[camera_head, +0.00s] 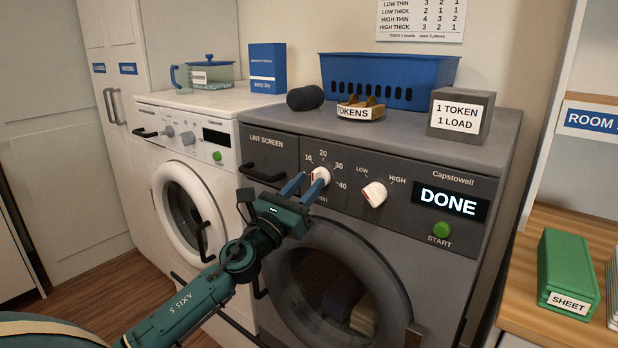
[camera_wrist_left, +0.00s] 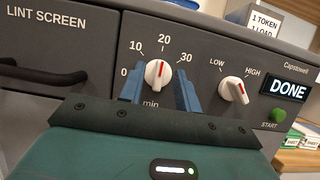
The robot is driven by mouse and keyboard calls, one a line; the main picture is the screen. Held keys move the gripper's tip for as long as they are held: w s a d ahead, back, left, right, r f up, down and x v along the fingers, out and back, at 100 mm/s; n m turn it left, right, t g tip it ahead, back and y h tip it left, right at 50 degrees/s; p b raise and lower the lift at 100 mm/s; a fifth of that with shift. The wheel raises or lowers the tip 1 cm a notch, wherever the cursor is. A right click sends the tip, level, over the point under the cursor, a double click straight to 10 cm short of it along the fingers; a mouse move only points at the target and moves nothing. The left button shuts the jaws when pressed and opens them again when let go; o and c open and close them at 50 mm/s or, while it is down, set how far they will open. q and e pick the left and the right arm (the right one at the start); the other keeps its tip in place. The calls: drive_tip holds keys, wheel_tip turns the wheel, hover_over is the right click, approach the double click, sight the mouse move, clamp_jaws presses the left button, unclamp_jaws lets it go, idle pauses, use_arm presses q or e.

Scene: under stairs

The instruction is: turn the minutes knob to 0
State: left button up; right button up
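The minutes knob (camera_head: 321,176) is white with a red line, on the dark grey dryer panel, ringed by numbers from 0 to 40. In the left wrist view the knob (camera_wrist_left: 159,75) has its red line pointing up, near 20. My left gripper (camera_head: 304,184) is open at the panel. In the left wrist view its blue fingers (camera_wrist_left: 160,92) stand left and right of the knob, with small gaps seen on both sides. I cannot tell how deep the tips reach around it. My right gripper is in no view.
A second white knob, LOW to HIGH (camera_head: 374,194), sits just right. Beyond it are a DONE display (camera_head: 448,202) and a green START button (camera_head: 441,230). The lint screen handle (camera_head: 263,174) juts out on the left. The round door (camera_head: 335,285) is below.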

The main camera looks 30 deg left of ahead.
use_arm(q)
drive_tip(key=shift+w+d+r, duration=0.1)
drive_tip(key=shift+w+r, duration=0.1)
drive_tip(key=shift+w, duration=0.4)
drive_tip(key=shift+c, duration=0.4)
clamp_jaws()
